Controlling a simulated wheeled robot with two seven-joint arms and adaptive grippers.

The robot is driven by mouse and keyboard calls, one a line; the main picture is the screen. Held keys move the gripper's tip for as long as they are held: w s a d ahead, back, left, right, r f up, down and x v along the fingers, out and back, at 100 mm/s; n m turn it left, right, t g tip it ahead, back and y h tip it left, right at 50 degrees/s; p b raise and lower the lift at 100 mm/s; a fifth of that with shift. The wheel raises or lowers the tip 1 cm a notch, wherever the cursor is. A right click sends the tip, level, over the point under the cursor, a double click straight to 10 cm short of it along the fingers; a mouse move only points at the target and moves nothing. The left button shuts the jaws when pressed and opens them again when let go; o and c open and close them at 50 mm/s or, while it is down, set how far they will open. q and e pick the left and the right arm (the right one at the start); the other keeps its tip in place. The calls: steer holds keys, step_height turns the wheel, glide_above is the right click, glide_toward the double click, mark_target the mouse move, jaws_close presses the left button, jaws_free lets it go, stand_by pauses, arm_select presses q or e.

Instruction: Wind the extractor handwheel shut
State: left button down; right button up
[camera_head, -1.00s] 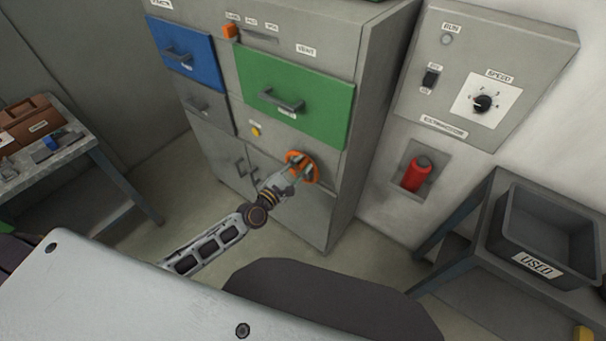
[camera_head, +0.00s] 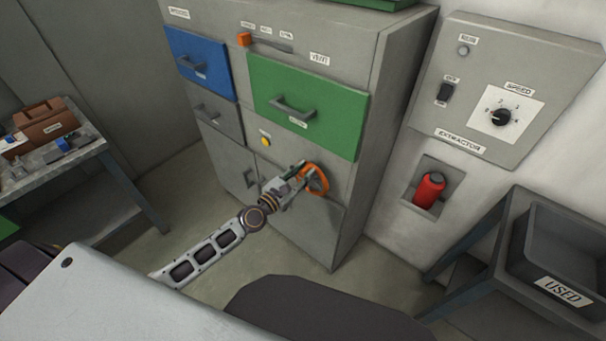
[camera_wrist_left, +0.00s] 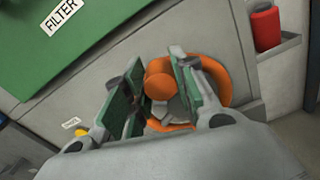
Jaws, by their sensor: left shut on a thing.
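The orange handwheel (camera_head: 319,181) is on the front of the grey cabinet, below the green drawer. My left gripper (camera_head: 301,171) is at the wheel's left side in the head view. In the left wrist view, the wheel's orange rim (camera_wrist_left: 227,85) shows behind the fingers. The green-padded fingers of the left gripper (camera_wrist_left: 156,68) stand on both sides of an orange knob (camera_wrist_left: 158,82) on the wheel, shut on it. The fingers hide part of the rim. My right gripper is not in view.
The green drawer (camera_head: 308,103) and blue drawer (camera_head: 197,60) are above. An orange-ended lever (camera_head: 246,40) sits near the top. The extractor panel (camera_head: 463,120), a red cylinder (camera_head: 428,190) and a "USED" bin (camera_head: 541,215) are at right. A side table (camera_head: 90,150) stands left.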

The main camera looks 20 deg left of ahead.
arm_select(q)
steer(key=shift+w+a, duration=0.1)
steer(key=shift+a, duration=0.05)
steer(key=c, duration=1.1)
jaws_free()
steer(key=shift+c, duration=0.2)
steer(key=shift+v, duration=1.35)
steer(key=v, duration=0.9)
steer(key=shift+s, duration=0.2)
steer(key=shift+a+f, duration=0.1)
